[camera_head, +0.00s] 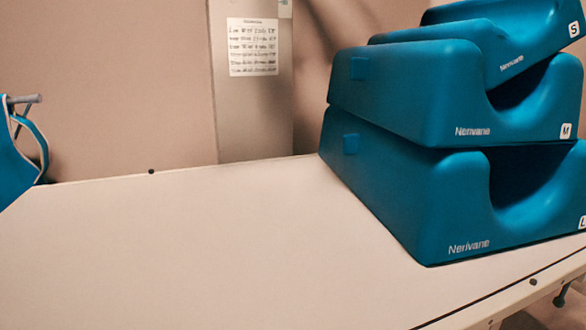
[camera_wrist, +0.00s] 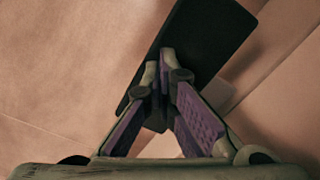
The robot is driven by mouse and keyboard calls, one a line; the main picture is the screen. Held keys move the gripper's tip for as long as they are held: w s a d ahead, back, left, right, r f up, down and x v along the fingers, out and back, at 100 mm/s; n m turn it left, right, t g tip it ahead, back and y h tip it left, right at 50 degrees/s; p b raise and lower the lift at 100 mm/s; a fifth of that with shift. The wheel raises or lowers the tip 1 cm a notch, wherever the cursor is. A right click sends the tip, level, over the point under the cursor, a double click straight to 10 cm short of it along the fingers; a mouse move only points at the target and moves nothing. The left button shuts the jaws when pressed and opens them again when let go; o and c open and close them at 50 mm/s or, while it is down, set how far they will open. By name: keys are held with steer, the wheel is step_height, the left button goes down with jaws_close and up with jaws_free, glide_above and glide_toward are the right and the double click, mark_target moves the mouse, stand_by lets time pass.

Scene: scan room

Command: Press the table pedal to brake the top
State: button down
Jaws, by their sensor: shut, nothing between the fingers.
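The table's pale flat top (camera_head: 180,250) fills the lower part of the head view. No pedal shows in the head view. In the wrist view a dark, flat, slanted plate (camera_wrist: 207,40) lies beyond my fingertips; it looks like the pedal. My gripper (camera_wrist: 166,62) is shut and empty, its fingertips together in front of the plate. The fingers cover part of the plate's lower end. I cannot tell whether the tips touch it. My gripper is not in the head view.
Several blue cradle-shaped blocks (camera_head: 400,180) are stacked at the right of the top. A blue item (camera_head: 15,165) with a grey bar is at the far left. A printed sheet (camera_head: 252,47) hangs behind. The top's middle is bare.

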steer(key=shift+f+b, duration=0.45)
steer(key=shift+f, duration=0.3)
step_height(320, 180, up, 9)
steer(key=p, duration=0.8)
steer(key=shift+p, duration=0.35)
